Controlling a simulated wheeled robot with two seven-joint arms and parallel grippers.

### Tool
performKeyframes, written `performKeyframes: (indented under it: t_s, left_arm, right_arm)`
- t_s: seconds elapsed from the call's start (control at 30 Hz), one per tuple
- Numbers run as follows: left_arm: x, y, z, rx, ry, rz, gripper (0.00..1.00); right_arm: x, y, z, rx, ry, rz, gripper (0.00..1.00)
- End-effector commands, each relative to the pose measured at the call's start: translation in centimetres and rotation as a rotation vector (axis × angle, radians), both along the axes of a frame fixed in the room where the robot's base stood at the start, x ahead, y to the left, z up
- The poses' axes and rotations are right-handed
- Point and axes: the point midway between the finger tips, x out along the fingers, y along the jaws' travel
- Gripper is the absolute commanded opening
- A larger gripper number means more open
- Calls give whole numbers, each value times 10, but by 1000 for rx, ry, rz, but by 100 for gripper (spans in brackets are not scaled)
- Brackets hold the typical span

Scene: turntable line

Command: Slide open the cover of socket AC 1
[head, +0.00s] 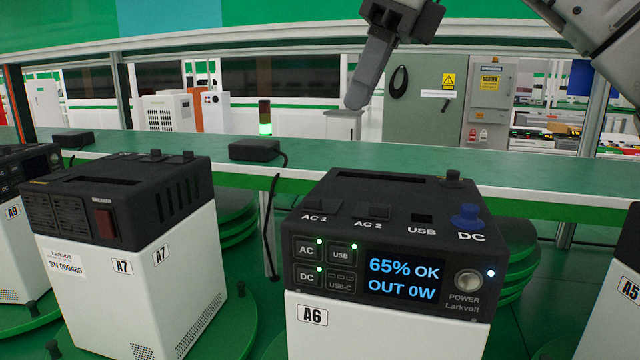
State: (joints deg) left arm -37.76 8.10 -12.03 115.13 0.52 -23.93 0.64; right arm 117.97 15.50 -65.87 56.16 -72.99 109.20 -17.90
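The power station marked A6 (390,338) stands upright in front of me, with a white body and a dark top. The AC 1 socket cover (322,206) is a dark cover on its top left, behind the AC 1 label. The AC 2 cover (374,211) sits to its right. A blue cap (467,216) covers the DC socket. My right gripper (356,104) hangs from the top right, above and behind the unit, apart from it. I see one finger pointing down; its opening cannot be made out. My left gripper is not in view.
Unit A7 (130,290) stands to the left and unit A9 (14,250) beyond it. Unit A5 (615,310) is at the right edge. A green bench (340,162) runs behind, with a black adapter (254,150) and its hanging cable on it.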

Motion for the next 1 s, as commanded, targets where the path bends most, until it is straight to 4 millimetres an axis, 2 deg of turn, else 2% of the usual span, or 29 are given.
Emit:
performKeyframes:
  t_s: [0.03,0.1,0.5,0.7,1.0]
  left_arm:
    - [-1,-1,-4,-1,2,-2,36]
    - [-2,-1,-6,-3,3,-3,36]
    - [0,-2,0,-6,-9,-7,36]
    - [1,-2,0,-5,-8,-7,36]
    - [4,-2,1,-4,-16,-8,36]
  right_arm:
    - [2,4,-14,-2,3,1,29]
    - [3,9,-29,-1,3,2,29]
    - [12,39,-100,2,2,1,29]
    - [15,47,-117,3,0,2,29]
    - [15,48,-121,4,0,0,29]
